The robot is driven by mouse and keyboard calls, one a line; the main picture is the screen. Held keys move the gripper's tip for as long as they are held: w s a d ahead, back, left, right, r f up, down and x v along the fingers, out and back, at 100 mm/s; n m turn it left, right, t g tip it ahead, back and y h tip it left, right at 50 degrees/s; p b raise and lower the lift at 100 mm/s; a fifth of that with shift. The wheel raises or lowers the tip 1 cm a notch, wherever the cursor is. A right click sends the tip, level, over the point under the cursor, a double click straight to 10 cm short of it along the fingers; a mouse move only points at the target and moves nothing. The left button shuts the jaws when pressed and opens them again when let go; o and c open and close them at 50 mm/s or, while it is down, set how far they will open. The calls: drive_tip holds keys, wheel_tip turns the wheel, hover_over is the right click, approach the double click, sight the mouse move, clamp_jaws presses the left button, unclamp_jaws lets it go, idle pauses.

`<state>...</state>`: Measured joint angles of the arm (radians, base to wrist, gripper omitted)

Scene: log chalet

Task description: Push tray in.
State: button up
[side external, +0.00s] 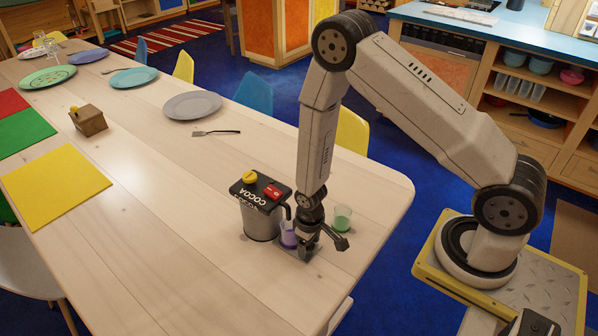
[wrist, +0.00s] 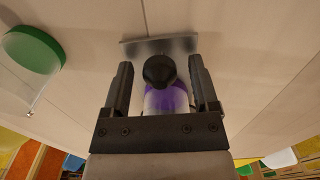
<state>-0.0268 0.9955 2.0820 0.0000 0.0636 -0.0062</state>
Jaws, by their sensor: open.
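The metal tray (wrist: 185,44) is a flat grey plate beyond my fingers in the wrist view. A dark round knob (wrist: 159,71) stands between it and my gripper's palm; I cannot tell whether it is joined to the tray. My gripper (wrist: 160,65) is open, with one finger on each side of the knob and no visible grip on it. A purple cup (wrist: 165,100) is partly hidden behind the knob and palm. In the side view, my gripper (side external: 313,237) is low at the front of the cocoa machine (side external: 262,217), beside the purple cup (side external: 288,236), and hides much of the tray.
A green cup (side external: 342,217) stands close to my gripper, near the table's right edge.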

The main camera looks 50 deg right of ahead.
drive_tip(key=shift+r, duration=2.85)
drive_tip(key=shift+r, duration=0.1)
drive_tip(key=shift+r, duration=0.25)
drive_tip(key=s+r+t, duration=0.1)
drive_tip(key=s+r, duration=0.1)
drive_tip(key=r, duration=0.7)
drive_tip(key=s+r+t, duration=0.1)
drive_tip(key=s+r, duration=0.2)
drive_tip(key=r, duration=0.6)
drive_tip(key=shift+d+t, duration=0.3)
drive_tip(key=shift+d, duration=0.15)
